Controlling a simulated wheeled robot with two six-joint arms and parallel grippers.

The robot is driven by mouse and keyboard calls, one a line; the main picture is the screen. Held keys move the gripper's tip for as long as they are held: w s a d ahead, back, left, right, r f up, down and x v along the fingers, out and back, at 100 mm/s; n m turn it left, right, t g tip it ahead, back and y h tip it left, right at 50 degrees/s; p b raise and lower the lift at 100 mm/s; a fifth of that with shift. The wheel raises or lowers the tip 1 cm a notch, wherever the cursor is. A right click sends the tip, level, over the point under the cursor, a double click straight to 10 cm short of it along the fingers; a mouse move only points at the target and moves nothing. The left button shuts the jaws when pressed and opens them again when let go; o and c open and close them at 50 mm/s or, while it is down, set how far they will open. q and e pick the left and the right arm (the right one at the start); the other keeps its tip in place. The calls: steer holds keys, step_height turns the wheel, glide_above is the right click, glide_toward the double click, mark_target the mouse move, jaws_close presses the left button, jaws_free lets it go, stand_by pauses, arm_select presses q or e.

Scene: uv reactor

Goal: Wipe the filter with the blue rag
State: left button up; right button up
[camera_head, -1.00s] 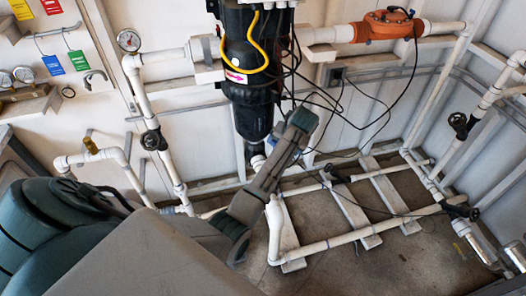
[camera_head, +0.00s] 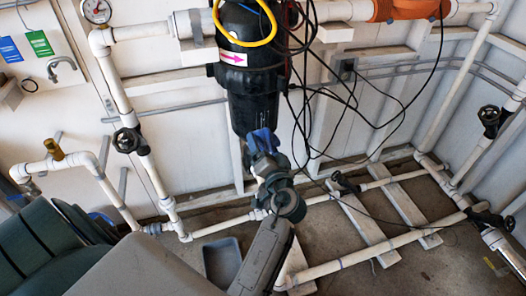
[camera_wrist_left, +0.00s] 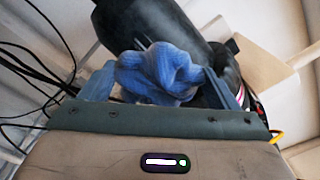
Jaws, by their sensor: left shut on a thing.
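The filter (camera_head: 252,88) is a black cylinder hanging upright on the white pipework at the top middle of the head view. Its dark body (camera_wrist_left: 160,20) also fills the upper middle of the left wrist view. My left gripper (camera_head: 262,140) is just below the filter's lower end. It is shut on the crumpled blue rag (camera_wrist_left: 160,72), which sits between the two fingers. The rag lies in front of the filter in the wrist view; I cannot tell whether they touch. My right gripper is not in view.
Black cables (camera_head: 335,100) hang close to the filter's right side. White pipes (camera_head: 130,100) with black valves stand left and right. A grey tray (camera_head: 222,262) lies on the floor. An orange fitting (camera_head: 405,8) is at the upper right.

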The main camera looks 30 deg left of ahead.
mark_target(267, 120)
arm_select(q)
steer(key=shift+w+a+r, duration=0.15)
steer(key=shift+w+a, duration=0.15)
steer(key=shift+p+x, duration=0.85)
steer(key=shift+x, duration=1.65)
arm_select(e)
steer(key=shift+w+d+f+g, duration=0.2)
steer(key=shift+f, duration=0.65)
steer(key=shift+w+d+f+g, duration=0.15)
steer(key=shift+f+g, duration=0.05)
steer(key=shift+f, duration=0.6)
arm_select(q)
steer(key=shift+x, duration=1.1)
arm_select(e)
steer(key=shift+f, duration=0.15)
arm_select(q)
steer(key=shift+d, duration=0.1)
steer(key=shift+w+d+f+b, duration=0.2)
steer(key=shift+w+d+b, duration=0.4)
steer(key=shift+w+b, duration=0.2)
steer(key=shift+w+d+b, duration=0.55)
steer(key=shift+w+d, duration=0.05)
steer(key=shift+d, duration=0.05)
steer(key=shift+w+r, duration=0.1)
steer(key=shift+w, duration=0.05)
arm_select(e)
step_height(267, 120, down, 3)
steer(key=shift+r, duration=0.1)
